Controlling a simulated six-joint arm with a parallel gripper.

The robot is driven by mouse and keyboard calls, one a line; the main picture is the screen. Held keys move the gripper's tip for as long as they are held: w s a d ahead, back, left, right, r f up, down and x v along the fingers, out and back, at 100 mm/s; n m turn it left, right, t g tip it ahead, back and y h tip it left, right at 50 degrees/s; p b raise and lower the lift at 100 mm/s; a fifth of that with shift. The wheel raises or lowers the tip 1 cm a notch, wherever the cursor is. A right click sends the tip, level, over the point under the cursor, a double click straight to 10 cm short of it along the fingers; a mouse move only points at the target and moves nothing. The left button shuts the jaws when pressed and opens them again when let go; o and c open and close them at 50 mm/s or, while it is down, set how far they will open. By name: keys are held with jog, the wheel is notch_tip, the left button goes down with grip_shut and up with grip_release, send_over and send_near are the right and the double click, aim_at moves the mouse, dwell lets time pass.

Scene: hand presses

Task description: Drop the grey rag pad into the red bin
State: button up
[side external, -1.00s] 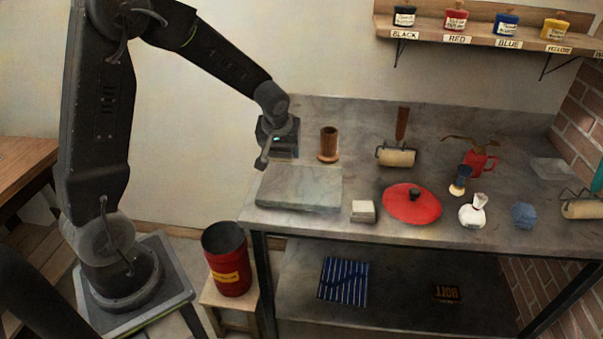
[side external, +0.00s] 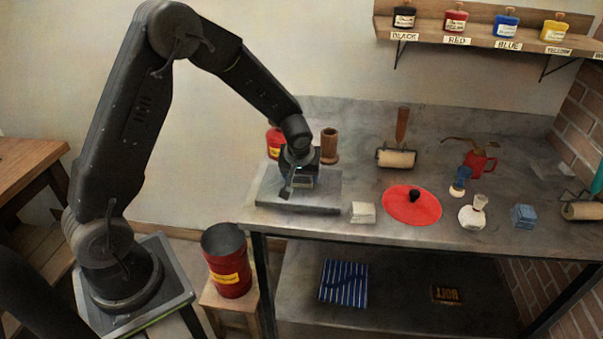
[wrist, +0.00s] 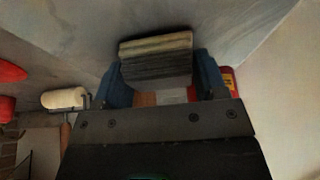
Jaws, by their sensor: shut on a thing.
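My gripper (side external: 301,182) is over the grey slab (side external: 322,203) at the left end of the bench. In the wrist view my gripper (wrist: 160,85) has its blue fingers closed on the grey rag pad (wrist: 157,62), a layered block. In the side view the pad (side external: 303,181) is mostly hidden by the gripper, and I cannot tell whether it touches the slab. The red bin (side external: 231,277), with a yellow label and an open dark mouth, stands on a low wooden stool left of the bench, below and left of my gripper.
A red can (side external: 274,142) and a wooden cylinder (side external: 329,146) stand behind the gripper. A pale block (side external: 362,212), a red disc (side external: 412,205) and a blue block (side external: 524,216) lie to the right. The bench's left edge lies between the slab and the bin.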

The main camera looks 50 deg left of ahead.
jog(key=shift+f, duration=0.15)
jog(key=o, duration=0.9)
jog(key=v, duration=1.4)
jog(key=s+d+r+m, duration=0.1)
jog(key=s+r, duration=0.1)
jog(key=s, duration=0.1)
jog(key=s+d+r+m+h, duration=0.1)
jog(key=s+r, duration=0.2)
jog(key=s+d+r+m+t, duration=0.1)
jog(key=s+d+r, duration=0.1)
jog(key=s, duration=0.1)
jog(key=shift+s+r+m, duration=0.15)
jog(key=shift+s+m, duration=0.2)
jog(key=shift+m, duration=0.05)
jog(key=shift+o, duration=0.2)
jog(key=s+d+r+m+t+h, duration=0.1)
jog(key=s+d+m+h, duration=0.1)
jog(key=s, duration=0.8)
jog(key=d+m, duration=0.1)
jog(key=m, duration=0.1)
jog(key=shift+s+d+r+m, duration=0.3)
jog(key=shift+m, duration=0.1)
jog(key=shift+o, duration=0.3)
jog(key=shift+s+d, duration=0.1)
jog(key=shift+s, duration=0.15)
